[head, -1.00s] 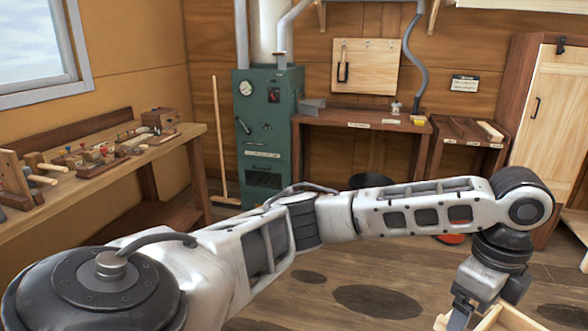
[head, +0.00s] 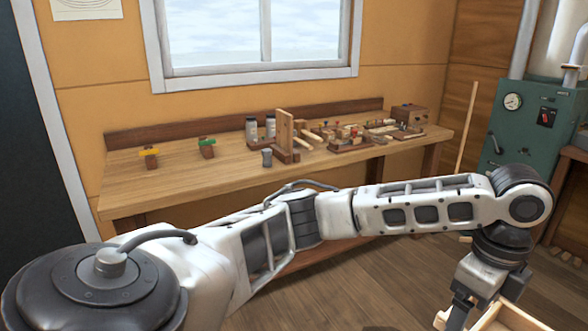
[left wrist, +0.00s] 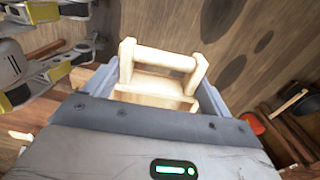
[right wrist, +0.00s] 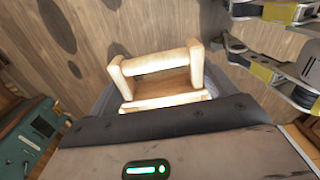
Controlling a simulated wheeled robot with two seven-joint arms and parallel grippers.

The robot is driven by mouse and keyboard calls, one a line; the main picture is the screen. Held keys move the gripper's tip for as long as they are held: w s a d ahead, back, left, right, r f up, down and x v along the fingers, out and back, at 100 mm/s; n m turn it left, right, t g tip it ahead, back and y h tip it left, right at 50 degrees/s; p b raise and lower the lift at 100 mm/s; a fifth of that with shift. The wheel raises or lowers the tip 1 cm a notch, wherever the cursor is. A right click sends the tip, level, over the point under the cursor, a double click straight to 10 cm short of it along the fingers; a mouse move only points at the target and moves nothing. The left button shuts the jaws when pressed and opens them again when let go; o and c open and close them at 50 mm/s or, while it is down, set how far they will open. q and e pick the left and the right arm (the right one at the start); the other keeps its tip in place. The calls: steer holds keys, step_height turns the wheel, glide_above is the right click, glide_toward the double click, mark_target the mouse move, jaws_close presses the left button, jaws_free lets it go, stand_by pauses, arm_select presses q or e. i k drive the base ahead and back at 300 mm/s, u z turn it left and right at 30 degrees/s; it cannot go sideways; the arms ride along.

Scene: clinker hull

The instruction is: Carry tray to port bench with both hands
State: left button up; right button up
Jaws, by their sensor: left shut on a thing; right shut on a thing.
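The pale wooden tray (head: 508,318) shows only as a corner at the bottom right edge of the head view. My left gripper (head: 458,312) is at the tray's near side. In the left wrist view my left gripper (left wrist: 160,88) is shut on a tray handle (left wrist: 165,58). In the right wrist view my right gripper (right wrist: 158,88) is shut on another tray handle (right wrist: 160,62). The right gripper is outside the head view. Most of the tray's inside is hidden. A wooden bench (head: 150,197), apparently the port bench, stands under the window, apart from the tray.
A green cabinet (head: 515,135) stands at right. Floor before the bench looks free.

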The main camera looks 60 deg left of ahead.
mark_target(187, 175)
steer(key=u, duration=2.35)
steer(key=i, duration=2.7)
steer(key=u, duration=0.5)
